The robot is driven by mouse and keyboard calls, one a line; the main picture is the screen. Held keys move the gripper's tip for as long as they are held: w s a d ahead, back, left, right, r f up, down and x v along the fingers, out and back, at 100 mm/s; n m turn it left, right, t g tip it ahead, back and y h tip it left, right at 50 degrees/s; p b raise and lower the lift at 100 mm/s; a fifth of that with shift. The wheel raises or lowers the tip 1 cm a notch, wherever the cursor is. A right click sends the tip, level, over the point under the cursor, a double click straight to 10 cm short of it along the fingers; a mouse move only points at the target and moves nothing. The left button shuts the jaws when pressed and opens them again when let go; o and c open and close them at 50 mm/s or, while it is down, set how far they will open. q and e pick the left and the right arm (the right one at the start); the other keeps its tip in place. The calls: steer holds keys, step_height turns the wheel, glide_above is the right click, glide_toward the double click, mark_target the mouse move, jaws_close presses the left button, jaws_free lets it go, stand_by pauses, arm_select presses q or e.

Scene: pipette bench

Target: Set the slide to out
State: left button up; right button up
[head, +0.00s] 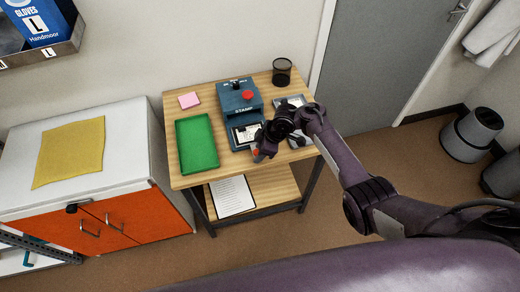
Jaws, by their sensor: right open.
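A blue stamp machine (238,98) with a red button (247,94) and a small dark control on top stands on the wooden table. At its front, a dark slide (235,146) carries a white printed card (250,133). My right gripper (261,152) is open at the front right of the slide and covers part of that corner. I cannot tell whether it touches the slide. My left gripper is not in view.
A green tray (196,144) and pink notes (189,100) are left of the machine. A black mesh cup (282,72) stands at the back right. A grey tray (290,101) is partly hidden behind my right arm. Paper (232,196) lies on the lower shelf.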

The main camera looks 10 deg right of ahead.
steer(key=shift+w+r, duration=0.1)
steer(key=shift+r, duration=0.05)
steer(key=p+v, duration=0.1)
steer(key=v, duration=0.6)
steer(key=shift+r, duration=0.2)
steer(key=shift+d, duration=0.15)
